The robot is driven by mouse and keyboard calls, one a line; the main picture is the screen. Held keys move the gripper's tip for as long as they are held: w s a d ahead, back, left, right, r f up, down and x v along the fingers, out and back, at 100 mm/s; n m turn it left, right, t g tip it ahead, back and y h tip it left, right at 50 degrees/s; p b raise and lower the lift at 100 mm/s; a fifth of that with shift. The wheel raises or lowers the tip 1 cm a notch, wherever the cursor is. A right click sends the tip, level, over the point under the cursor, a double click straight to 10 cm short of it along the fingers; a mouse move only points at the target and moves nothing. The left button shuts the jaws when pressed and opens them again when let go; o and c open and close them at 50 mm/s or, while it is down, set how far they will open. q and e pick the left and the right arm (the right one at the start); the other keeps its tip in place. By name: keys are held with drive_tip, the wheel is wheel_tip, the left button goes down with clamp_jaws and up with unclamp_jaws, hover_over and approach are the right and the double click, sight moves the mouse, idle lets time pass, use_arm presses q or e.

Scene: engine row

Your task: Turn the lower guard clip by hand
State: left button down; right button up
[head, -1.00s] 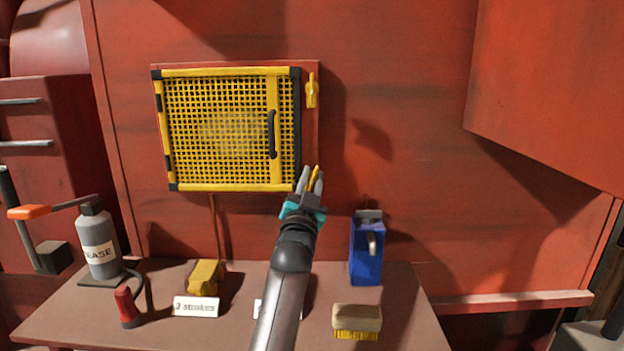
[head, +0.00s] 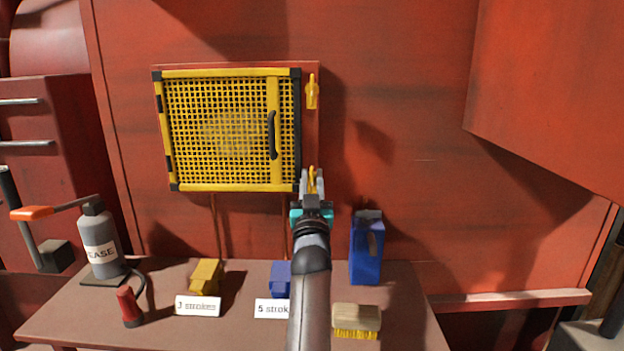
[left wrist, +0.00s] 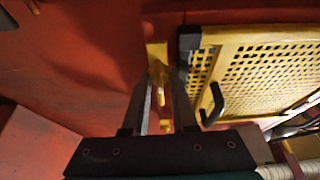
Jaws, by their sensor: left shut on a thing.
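The yellow mesh guard (head: 230,130) sits closed on the red wall, with a black handle (head: 272,135) near its right side. The upper guard clip (head: 312,92) is yellow and upright beside the guard's top right corner. The lower guard clip (head: 311,178) is at the guard's lower right corner, partly hidden by my left gripper (head: 312,184). My left gripper is shut on the lower clip. In the left wrist view the yellow clip (left wrist: 158,80) shows between the two fingers, next to the guard's black corner. The right gripper is not in view.
Below is a bench (head: 240,325) with a grease pump (head: 100,243), a yellow block (head: 205,276), a blue block (head: 281,278), a blue can (head: 366,250), a brush (head: 356,320) and stroke labels (head: 198,306). A red box (head: 550,90) juts out at upper right.

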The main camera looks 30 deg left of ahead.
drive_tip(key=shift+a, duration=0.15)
use_arm(q)
drive_tip(key=c, duration=1)
unclamp_jaws()
drive_tip(key=shift+w, duration=0.1)
drive_tip(key=shift+a, duration=0.1)
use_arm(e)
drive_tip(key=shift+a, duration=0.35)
use_arm(q)
drive_tip(key=shift+f, duration=0.1)
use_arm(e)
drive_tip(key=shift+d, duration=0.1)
